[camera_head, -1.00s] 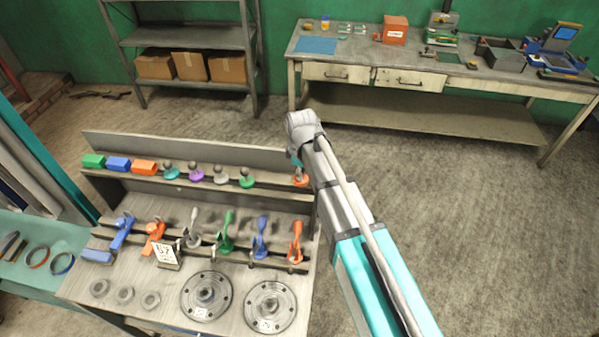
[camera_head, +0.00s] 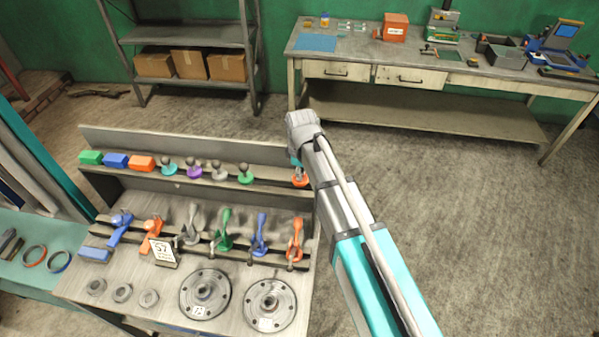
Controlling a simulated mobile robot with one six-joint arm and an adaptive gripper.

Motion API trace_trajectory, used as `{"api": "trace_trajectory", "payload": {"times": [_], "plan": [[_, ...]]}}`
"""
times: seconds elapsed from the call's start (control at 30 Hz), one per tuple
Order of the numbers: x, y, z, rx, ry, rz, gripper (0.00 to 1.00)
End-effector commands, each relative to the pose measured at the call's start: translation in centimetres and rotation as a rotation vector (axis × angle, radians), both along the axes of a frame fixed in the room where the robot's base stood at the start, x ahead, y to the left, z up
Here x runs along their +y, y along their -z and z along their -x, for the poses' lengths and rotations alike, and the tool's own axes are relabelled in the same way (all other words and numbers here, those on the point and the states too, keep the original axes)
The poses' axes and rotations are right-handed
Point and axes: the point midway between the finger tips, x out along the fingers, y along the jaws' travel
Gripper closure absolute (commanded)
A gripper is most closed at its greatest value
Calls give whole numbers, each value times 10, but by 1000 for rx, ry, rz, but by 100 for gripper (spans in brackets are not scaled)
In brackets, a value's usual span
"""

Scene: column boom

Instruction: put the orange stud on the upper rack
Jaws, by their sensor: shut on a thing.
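The orange stud (camera_head: 300,180) is at the right end of the upper rack (camera_head: 273,182), with its orange round base low against the ledge. My gripper (camera_head: 297,166) is just above it, shut on its top. The fingers are small and mostly hidden behind my wrist and arm. I cannot tell whether the stud's base rests on the ledge or hangs just over it.
Teal, purple, grey and green studs (camera_head: 245,175) and coloured blocks (camera_head: 116,160) share the upper rack. Several coloured levered pieces (camera_head: 224,236) stand on the lower rack. Two round flanges (camera_head: 270,304) lie in front. A workbench (camera_head: 440,127) is behind, with open floor between.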

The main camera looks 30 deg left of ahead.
Motion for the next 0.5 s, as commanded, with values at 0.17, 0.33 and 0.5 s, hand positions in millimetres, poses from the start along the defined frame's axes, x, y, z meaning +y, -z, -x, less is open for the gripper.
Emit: {"api": "trace_trajectory", "payload": {"times": [0.17,0.33,0.5], "plan": [[0,5,0,0,0,0,100],[0,8,0,0,0,0,100],[0,12,0,0,0,0,100]]}}
